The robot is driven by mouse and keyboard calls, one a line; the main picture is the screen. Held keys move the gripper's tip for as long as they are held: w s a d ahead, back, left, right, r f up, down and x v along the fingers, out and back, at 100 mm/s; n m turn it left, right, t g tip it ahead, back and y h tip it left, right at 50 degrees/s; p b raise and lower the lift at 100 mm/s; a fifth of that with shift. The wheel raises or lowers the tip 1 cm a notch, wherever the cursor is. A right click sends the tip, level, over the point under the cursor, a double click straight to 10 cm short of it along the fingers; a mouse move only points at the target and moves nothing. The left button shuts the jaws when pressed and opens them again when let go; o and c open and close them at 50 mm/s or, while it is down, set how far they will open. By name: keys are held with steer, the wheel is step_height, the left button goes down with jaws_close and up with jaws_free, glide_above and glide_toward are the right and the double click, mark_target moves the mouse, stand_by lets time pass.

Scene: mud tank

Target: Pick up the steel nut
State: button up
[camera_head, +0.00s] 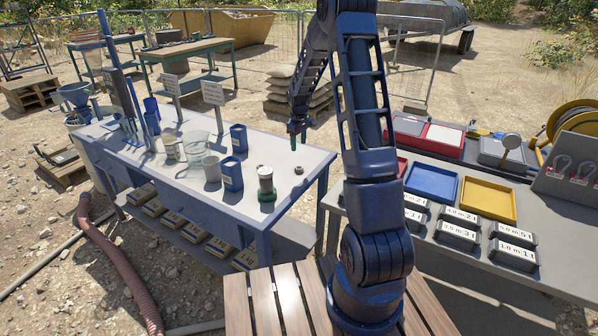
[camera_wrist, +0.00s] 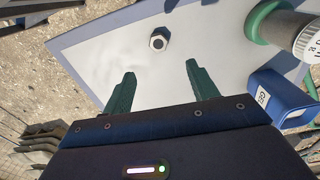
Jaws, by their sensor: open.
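The steel nut (camera_head: 299,170) is a small grey hexagonal ring lying flat on the white-topped table (camera_head: 305,157), near its right end. In the wrist view the nut (camera_wrist: 158,41) shows its dark hole and lies beyond the fingertips, roughly centred between them. My gripper (camera_head: 298,135) hangs over the far edge of the table, above and behind the nut. Its two green fingers are spread apart in the wrist view (camera_wrist: 160,70), with nothing between them. The fingers do not touch the nut.
A grey cylinder on a green base (camera_head: 266,183) stands left of the nut, with a blue box (camera_head: 232,174) further left. In the wrist view the blue box (camera_wrist: 282,98) is near the right finger. A second table (camera_head: 478,262) with trays stands right.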

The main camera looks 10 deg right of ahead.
step_height(320, 180, down, 3)
steer(key=w, duration=0.1)
glide_above(299, 168)
steer(key=f, duration=0.5)
steer(key=shift+w+a, duration=0.15)
steer(key=shift+w, duration=0.15)
steer(key=shift+s+f, duration=0.2)
steer(key=shift+f, duration=2.4)
steer(key=c, duration=1.1)
